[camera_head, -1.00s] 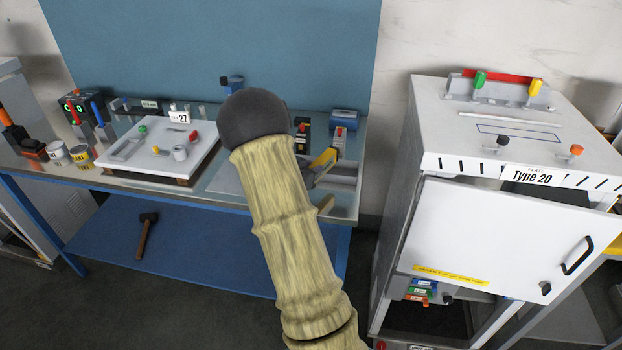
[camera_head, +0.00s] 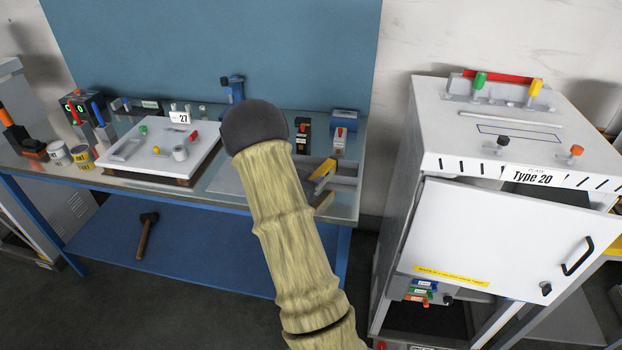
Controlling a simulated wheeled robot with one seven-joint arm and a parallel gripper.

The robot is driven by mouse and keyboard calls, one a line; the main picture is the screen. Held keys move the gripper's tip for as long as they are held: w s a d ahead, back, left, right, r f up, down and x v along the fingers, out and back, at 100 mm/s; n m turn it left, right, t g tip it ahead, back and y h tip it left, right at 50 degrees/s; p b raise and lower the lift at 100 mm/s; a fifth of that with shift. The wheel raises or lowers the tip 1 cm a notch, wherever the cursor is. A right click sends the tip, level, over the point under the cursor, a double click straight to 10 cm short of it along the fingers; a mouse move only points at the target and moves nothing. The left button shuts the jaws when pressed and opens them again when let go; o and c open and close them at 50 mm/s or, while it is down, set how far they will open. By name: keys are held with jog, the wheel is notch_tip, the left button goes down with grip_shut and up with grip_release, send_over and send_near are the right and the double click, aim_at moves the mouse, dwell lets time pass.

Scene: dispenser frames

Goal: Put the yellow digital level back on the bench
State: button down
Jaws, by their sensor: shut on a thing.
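The yellow digital level (camera_head: 322,172) shows just right of my arm, tilted in the picture, over the right part of the bench (camera_head: 340,210). Its left end lies close to my arm's edge, and I cannot tell whether it touches the bench. My gripper is hidden behind my own pale, ribbed arm, so its jaws and their hold cannot be seen.
A white plate marked 27 (camera_head: 125,150) with small parts lies on the bench's left half. Small black (camera_head: 302,138) and white (camera_head: 340,145) devices stand behind the level. A white cabinet (camera_head: 430,120) with a partly open door (camera_head: 500,235) stands at the right.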

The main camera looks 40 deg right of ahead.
jog(key=c, duration=1.1)
grip_release()
jog(key=shift+r, duration=0.25)
jog(key=b+v, duration=0.1)
jog(key=v, duration=1.1)
jog(key=shift+a, duration=0.1)
jog(key=a+n+t+y, duration=0.4)
jog(key=a+n+y, duration=0.5)
jog(key=a, duration=0.6)
jog(key=s+a+n+g+y, duration=0.1)
jog(key=s+a+g, duration=0.1)
jog(key=s, duration=0.3)
jog(key=s+a+n+g+y, duration=0.2)
jog(key=s, duration=0.3)
jog(key=s+a+n+g+y, duration=0.1)
jog(key=s+a+n, duration=0.1)
jog(key=s, duration=0.4)
jog(key=shift+s+a+r+g, duration=0.15)
jog(key=shift+a+r+g, duration=0.15)
jog(key=shift+a+g, duration=0.15)
